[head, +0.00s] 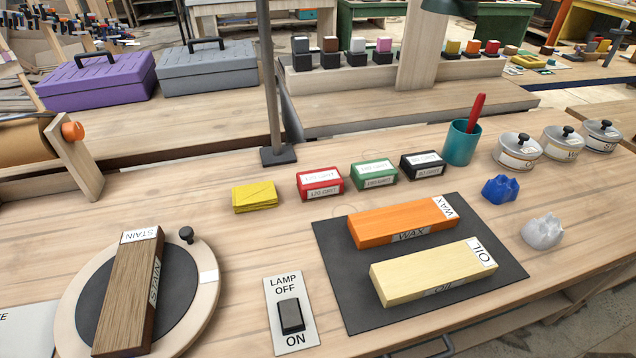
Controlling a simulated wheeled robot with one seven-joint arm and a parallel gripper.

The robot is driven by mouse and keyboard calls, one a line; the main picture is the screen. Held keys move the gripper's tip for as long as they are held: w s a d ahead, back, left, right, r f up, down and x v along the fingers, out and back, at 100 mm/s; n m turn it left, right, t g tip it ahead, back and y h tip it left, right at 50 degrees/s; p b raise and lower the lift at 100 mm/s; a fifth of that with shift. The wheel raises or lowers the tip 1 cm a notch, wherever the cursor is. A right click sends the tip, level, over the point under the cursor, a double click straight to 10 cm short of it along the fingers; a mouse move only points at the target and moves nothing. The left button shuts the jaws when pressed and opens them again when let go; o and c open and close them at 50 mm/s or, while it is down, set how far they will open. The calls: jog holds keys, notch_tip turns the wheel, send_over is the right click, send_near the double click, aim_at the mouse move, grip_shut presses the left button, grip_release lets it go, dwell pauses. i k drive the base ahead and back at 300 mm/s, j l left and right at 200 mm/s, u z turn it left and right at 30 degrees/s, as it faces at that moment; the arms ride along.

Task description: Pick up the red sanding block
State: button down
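The red sanding block (320,184) is a small box with white labels reading 120 grit on its top and front. It sits upright on the wooden workbench in the head view, near the middle. A green block (374,174) stands close to its right, with a small gap, and a black block (423,165) stands right of the green one. A yellow folded stack (255,197) lies to its left. My gripper is not in view.
A lamp post (272,90) rises behind the red block. A dark mat (336,270) with orange WAX (400,221) and cream OIL (430,273) boards lies in front. A lamp switch (291,314), round turntable (202,307) and teal cup (461,144) stand around. Bare bench lies left of the mat.

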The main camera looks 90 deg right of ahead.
aim_at(317, 184)
jog(key=z, duration=1.85)
